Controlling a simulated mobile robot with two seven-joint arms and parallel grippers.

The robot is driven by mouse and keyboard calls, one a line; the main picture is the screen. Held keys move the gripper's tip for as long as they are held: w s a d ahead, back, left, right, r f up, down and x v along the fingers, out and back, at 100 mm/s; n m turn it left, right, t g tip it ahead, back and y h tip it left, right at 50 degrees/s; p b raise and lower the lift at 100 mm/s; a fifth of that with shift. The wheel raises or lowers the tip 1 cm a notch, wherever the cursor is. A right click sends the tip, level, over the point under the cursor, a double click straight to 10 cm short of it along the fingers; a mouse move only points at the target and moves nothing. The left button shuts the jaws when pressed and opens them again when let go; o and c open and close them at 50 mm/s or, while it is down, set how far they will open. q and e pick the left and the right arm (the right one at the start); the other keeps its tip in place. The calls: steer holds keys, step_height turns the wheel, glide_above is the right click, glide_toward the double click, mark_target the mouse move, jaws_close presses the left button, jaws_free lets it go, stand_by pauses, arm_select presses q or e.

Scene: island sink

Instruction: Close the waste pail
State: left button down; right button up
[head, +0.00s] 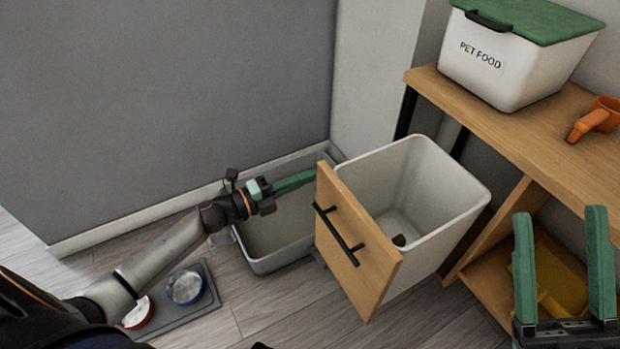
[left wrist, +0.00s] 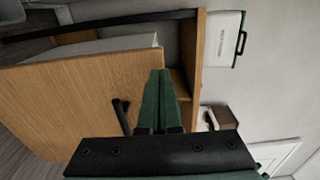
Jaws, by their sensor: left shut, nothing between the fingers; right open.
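The waste pail (head: 455,178) is a white open-topped bin with a wooden front panel (head: 350,245) bearing a black bar handle (head: 338,235). It stands pulled out, clear of the shelf unit, with a small dark item inside. My left gripper (head: 306,176) is shut and empty, its green fingertips close to the panel's upper left edge; I cannot tell whether they touch. In the left wrist view the shut fingers (left wrist: 163,85) overlap the panel (left wrist: 80,95), with the handle (left wrist: 122,117) beside them. My right gripper (head: 560,228) is open and empty at the right, in front of the shelf unit.
A grey tub (head: 262,262) stands on the floor left of the pail, by the wall. Pet bowls (head: 185,286) sit on a mat at lower left. A wooden shelf unit (head: 545,125) at right carries a pet food box (head: 500,62) and an orange scoop (head: 597,117).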

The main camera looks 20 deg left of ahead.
arm_select(q)
steer(key=shift+x, duration=0.95)
arm_select(e)
steer(key=shift+f, duration=0.2)
